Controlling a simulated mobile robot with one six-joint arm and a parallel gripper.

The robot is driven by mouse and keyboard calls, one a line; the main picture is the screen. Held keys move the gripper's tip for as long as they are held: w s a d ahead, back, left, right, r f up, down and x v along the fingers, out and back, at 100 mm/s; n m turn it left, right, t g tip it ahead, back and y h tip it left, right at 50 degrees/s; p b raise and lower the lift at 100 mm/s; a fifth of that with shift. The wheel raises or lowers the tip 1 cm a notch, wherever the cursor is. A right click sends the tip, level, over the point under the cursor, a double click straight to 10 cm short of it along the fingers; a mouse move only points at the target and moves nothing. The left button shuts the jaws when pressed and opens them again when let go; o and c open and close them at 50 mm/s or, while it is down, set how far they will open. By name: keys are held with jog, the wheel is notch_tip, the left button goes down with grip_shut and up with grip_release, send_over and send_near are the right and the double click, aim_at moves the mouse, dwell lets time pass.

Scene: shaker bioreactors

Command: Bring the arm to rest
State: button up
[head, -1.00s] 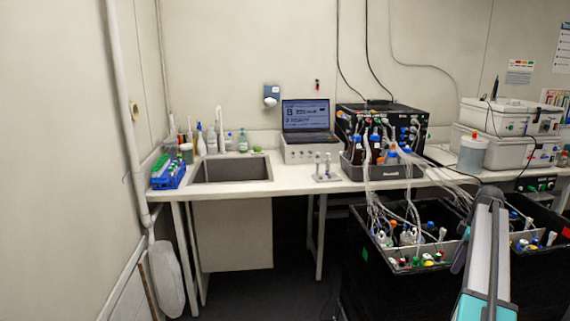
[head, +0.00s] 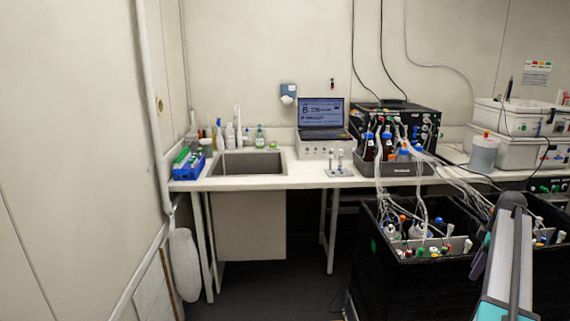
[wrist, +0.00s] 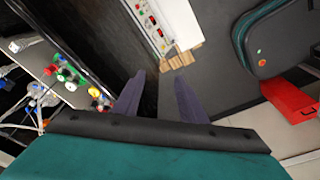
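My gripper (wrist: 160,92) shows in the wrist view with its two dark purple fingers apart and nothing between them. It hangs in free space over the dark floor, beside the black shaker cabinet. In the head view my arm rises at the lower right in front of the shaker bioreactors (head: 425,249), and only a sliver of the gripper shows behind the arm.
A bench (head: 262,183) with a sink (head: 247,163), a laptop (head: 322,115) and a bottle tray (head: 402,180) runs along the back wall. The wrist view shows a white control box (wrist: 163,22), a red box (wrist: 290,98) and a dark green-rimmed object (wrist: 277,38). Floor at centre-left is open.

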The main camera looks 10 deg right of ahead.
jog(key=w+a+f+n+g+y, duration=0.1)
jog(key=w+a+f, duration=0.2)
jog(key=a+f, duration=0.5)
jog(key=w+a+f+n+g, duration=0.1)
jog(key=w+a+f, duration=0.2)
jog(key=a+f, duration=0.55)
jog(key=s+a+f+n+g, duration=0.15)
jog(key=s+a+f, duration=0.25)
jog(key=a+f, duration=0.55)
jog(key=s+a+f+g, duration=0.25)
jog(key=a+f, duration=0.35)
jog(key=a, duration=0.6)
jog(key=s+a+f+m+g, duration=0.1)
jog(key=s+a+f, duration=0.55)
jog(key=s, duration=0.25)
jog(key=s+a+f, duration=0.5)
jog(key=s+a, duration=0.2)
jog(key=s, duration=0.1)
jog(key=s+a+f+m+h, duration=0.1)
jog(key=s+f+m, duration=0.1)
jog(key=s+m, duration=0.3)
jog(key=s+a+f+m+h, duration=0.1)
jog(key=s+a+m, duration=0.1)
jog(key=s+m, duration=0.4)
jog(key=s, duration=0.5)
jog(key=shift+s+a+f, duration=0.25)
jog(key=shift+s+f, duration=0.15)
